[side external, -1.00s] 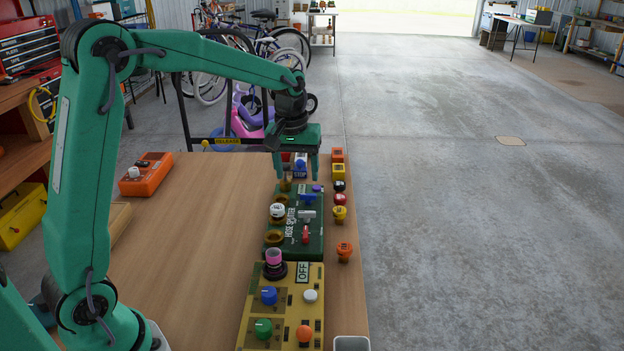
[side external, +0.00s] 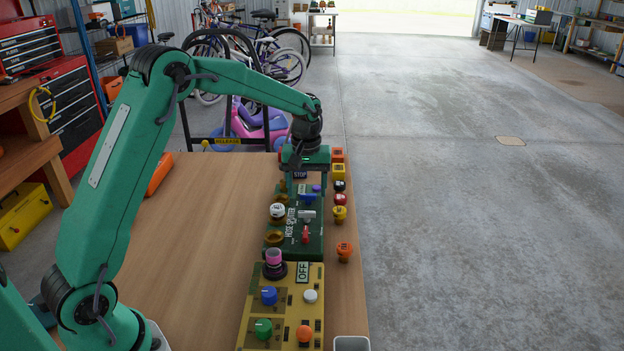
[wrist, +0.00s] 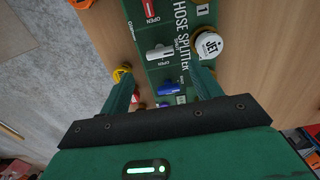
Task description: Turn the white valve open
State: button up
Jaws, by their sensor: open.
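The white valve (side external: 307,215) is a small lever handle on the green hose splitter board (side external: 290,240), between a blue valve (side external: 308,198) and a red valve (side external: 306,234). In the wrist view the white valve (wrist: 160,52) lies crosswise beside a printed "OPEN" label, just beyond my fingers. My gripper (side external: 307,186) is open and empty, pointing down over the far end of the board near the blue valve. In the wrist view my gripper (wrist: 165,84) has its fingers wide apart, with the blue valve (wrist: 168,87) between them.
A white "JET" knob (wrist: 207,44) stands close to one finger. Several coloured buttons, including an orange one (side external: 344,250), line the table's right edge. A yellow control panel (side external: 250,315) sits nearer the camera.

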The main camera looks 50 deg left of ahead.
aim_at(307, 212)
jog(key=shift+f, duration=3.2)
jog(key=c, duration=1)
